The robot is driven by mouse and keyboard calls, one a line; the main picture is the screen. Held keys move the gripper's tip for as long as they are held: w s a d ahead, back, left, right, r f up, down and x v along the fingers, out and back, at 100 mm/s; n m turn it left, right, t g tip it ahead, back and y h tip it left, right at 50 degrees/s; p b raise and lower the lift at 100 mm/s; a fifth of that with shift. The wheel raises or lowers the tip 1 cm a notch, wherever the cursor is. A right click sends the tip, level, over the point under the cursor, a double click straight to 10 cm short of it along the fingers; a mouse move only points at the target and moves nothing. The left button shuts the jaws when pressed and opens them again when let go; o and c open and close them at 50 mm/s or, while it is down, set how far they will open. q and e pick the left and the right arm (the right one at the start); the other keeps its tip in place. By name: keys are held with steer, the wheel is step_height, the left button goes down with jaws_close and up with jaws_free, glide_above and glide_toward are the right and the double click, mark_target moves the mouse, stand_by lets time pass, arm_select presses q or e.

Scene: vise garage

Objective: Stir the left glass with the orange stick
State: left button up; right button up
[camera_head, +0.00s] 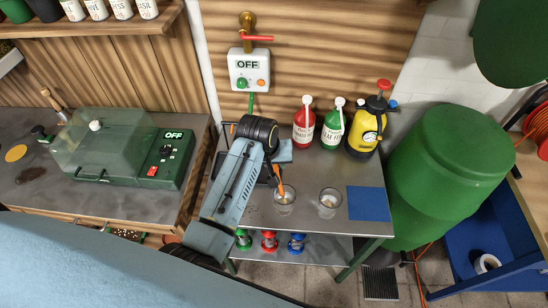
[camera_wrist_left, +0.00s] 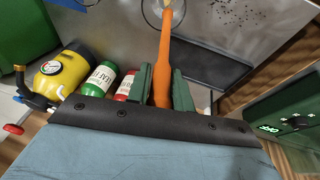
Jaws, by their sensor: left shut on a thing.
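The orange stick (camera_head: 281,189) is held in my left gripper (camera_head: 277,178) and points down at the left glass (camera_head: 284,206). In the left wrist view the stick (camera_wrist_left: 164,60) runs between the two green fingers of the left gripper (camera_wrist_left: 162,88), and its far end is at the glass (camera_wrist_left: 153,14). The stick's lower end appears inside the glass; how deep it reaches I cannot tell. The right glass (camera_head: 329,204) stands apart to the right on the same metal table (camera_head: 310,180), with some light contents low in it. My right gripper is not in view.
A red bottle (camera_head: 304,128), a green bottle (camera_head: 333,130) and a yellow sprayer (camera_head: 367,130) stand behind the glasses. A blue mat (camera_head: 368,203) lies right of them. A dark tray (camera_wrist_left: 205,65) lies near the stick. A green barrel (camera_head: 445,165) stands to the right.

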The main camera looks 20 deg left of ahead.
arm_select(q)
steer(key=shift+s+d+f+b, duration=0.1)
steer(key=shift+d+f+b, duration=0.2)
steer(key=shift+f, duration=0.65)
steer(key=shift+d+f+b, duration=0.1)
steer(key=shift+f+b, duration=0.25)
steer(key=shift+f, duration=0.65)
steer(key=shift+s+d+f+b, duration=0.1)
steer(key=shift+d+f+b, duration=0.2)
steer(key=shift+f, duration=0.65)
steer(key=shift+a, duration=0.1)
steer(key=shift+w, duration=0.1)
